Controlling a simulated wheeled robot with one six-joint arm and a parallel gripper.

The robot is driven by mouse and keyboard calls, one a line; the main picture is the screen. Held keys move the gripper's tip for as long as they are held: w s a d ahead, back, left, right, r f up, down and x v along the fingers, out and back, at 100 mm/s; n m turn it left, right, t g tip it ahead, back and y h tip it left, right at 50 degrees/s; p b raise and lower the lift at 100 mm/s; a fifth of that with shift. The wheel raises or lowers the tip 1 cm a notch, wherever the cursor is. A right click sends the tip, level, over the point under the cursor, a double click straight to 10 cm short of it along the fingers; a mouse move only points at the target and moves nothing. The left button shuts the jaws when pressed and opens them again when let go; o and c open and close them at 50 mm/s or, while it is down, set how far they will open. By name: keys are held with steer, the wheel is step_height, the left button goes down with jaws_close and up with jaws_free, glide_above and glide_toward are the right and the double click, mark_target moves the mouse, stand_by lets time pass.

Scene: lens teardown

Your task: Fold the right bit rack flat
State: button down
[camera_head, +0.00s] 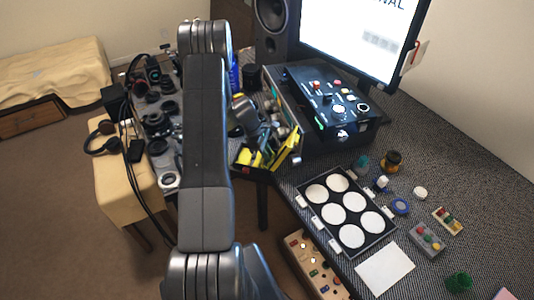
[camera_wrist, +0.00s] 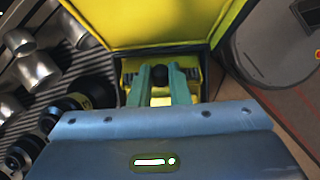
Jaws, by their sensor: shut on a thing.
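The black tool case (camera_head: 243,168) has yellow bit racks in it, left of the black machine in the head view. The right bit rack (camera_head: 287,147) stands tilted up, a yellow panel with dark edges. In the wrist view a large yellow panel (camera_wrist: 150,20) fills the top, with a yellow and black part below it. My gripper (camera_wrist: 161,82) has its two teal fingers in that part, shut on what looks like the right bit rack, with a dark round piece between them. The exact contact is partly hidden. In the head view my arm covers some of the left side, and the fingertips are hard to make out.
A black machine (camera_head: 325,100) with knobs stands right behind the case, beside a monitor (camera_head: 355,35) and a speaker (camera_head: 273,25). A tray of white discs (camera_head: 345,227) lies in front. Several lens parts (camera_head: 157,122) crowd the left bench.

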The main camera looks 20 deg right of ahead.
mark_target(260, 159)
steer(key=shift+w+a+f+g+h+b, duration=0.35)
steer(key=shift+h+b, duration=0.2)
steer(key=shift+b, duration=0.65)
steer(key=shift+w+a+f+g+h+b, duration=0.1)
steer(key=shift+f+g+h+b, duration=0.3)
steer(key=shift+b, duration=0.8)
steer(key=b, duration=0.1)
steer(key=g+h+b, duration=0.2)
steer(key=shift+w+a+f+b, duration=0.2)
steer(key=shift+w+a+b, duration=0.05)
steer(key=shift+a+b, duration=0.1)
steer(key=shift+w+a+f+g+h+b, duration=0.1)
steer(key=shift+w+a+g+h+b, duration=0.1)
steer(key=shift+g+h+b, duration=0.5)
steer(key=shift+h, duration=0.25)
steer(key=c, duration=1.4)
jaws_free()
steer(key=shift+o, duration=0.2)
steer(key=b+v, duration=0.2)
steer(key=v, duration=1.1)
steer(key=shift+w+a+r, duration=0.15)
steer(key=shift+a+r, duration=0.1)
steer(key=shift+r, duration=0.05)
